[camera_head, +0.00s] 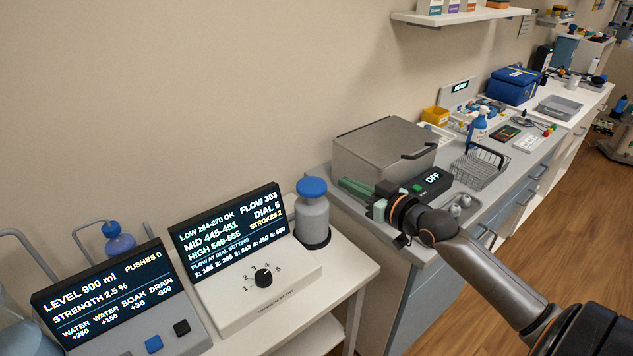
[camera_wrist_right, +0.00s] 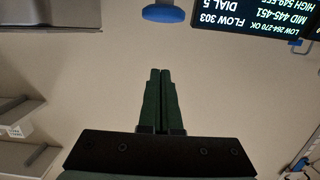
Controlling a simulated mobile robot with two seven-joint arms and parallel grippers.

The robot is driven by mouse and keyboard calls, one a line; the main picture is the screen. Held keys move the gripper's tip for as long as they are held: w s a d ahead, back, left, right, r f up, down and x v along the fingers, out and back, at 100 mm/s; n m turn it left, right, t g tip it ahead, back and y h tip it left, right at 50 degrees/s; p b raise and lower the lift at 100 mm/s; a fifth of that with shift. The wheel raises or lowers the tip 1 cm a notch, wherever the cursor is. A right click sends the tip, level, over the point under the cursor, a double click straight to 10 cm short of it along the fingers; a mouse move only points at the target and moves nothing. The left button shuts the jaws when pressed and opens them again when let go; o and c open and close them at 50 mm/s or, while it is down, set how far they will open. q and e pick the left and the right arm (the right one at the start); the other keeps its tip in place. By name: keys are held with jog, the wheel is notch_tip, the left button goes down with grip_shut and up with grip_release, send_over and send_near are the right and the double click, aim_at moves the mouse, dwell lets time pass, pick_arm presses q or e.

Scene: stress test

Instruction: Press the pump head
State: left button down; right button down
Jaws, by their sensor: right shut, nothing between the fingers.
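A blue round pump head (camera_head: 312,187) tops a grey bottle (camera_head: 313,218) on a dark base at the right end of the white bench. In the right wrist view the pump head (camera_wrist_right: 163,14) shows upside down at the top edge, beyond the fingertips. My right gripper (camera_head: 344,184) is shut and empty, its green fingers pointing left toward the pump head. It is to the right of the pump head, with a visible gap in the picture. Its fingers also show together in the wrist view (camera_wrist_right: 160,72). My left gripper is not in view.
A flow display (camera_head: 237,226) reads FLOW 303, DIAL 5, STROKES 2, above a dial (camera_head: 263,278). A second display (camera_head: 105,295) reads LEVEL 900 ml, PUSHES 0. Behind it is a blue-topped object (camera_head: 118,240). A grey lidded box (camera_head: 375,155) stands behind my right gripper.

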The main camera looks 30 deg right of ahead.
send_over(320, 190)
jog(key=shift+f+p, duration=0.3)
jog(key=shift+f, duration=0.6)
notch_tip(320, 190, down, 3)
jog(key=shift+r, duration=0.15)
jog(key=shift+f, duration=0.55)
jog(key=shift+f+b, duration=0.15)
jog(key=shift+b, duration=0.15)
